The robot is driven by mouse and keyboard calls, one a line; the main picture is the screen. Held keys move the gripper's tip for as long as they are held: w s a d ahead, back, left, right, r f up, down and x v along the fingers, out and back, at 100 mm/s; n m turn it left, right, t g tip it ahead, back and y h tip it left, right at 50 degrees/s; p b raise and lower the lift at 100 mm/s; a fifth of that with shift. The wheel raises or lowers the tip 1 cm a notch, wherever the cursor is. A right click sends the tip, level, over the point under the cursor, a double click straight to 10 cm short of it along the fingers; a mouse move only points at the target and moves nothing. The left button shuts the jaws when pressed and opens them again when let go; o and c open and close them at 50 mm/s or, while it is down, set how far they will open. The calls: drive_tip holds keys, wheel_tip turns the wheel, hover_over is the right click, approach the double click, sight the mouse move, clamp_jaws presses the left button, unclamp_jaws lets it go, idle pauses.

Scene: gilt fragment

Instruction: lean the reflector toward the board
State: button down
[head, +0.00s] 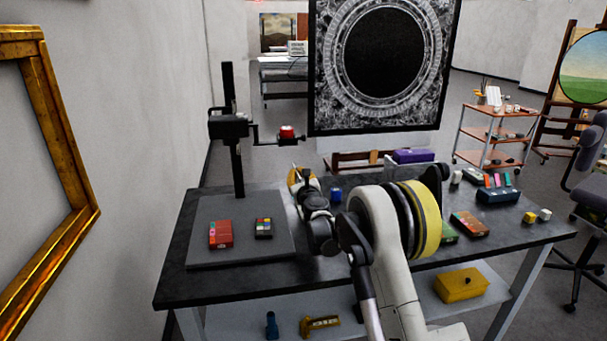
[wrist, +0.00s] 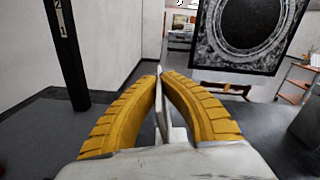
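My gripper (wrist: 160,80) has yellow ribbed fingers that come together at the tips. A thin pale panel, which looks like the reflector (wrist: 161,105), stands nearly edge-on between them in the wrist view. In the head view my gripper (head: 296,176) is at the far edge of the table, right of the copy stand; my wrist hides most of the panel there. The flat grey board (head: 205,252) lies on the table at left, under the stand. A red colour box (head: 221,234) and a small colour chart (head: 263,228) lie on it.
The stand's black column (head: 233,130) carries a camera arm with a red-topped part (head: 288,132). A dark ornate panel (head: 385,65) stands behind the table. A blue jar (head: 336,194) and several colour boxes stand to the right. The table's front left (head: 190,285) is clear.

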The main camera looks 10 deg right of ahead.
drive_tip(key=shift+w+a+f+n, duration=0.3)
drive_tip(key=shift+a+f+n, duration=0.15)
drive_tip(key=shift+n, duration=0.25)
drive_tip(key=c, duration=1.6)
unclamp_jaws()
drive_tip(key=s, duration=1.2)
drive_tip(key=shift+d, duration=0.2)
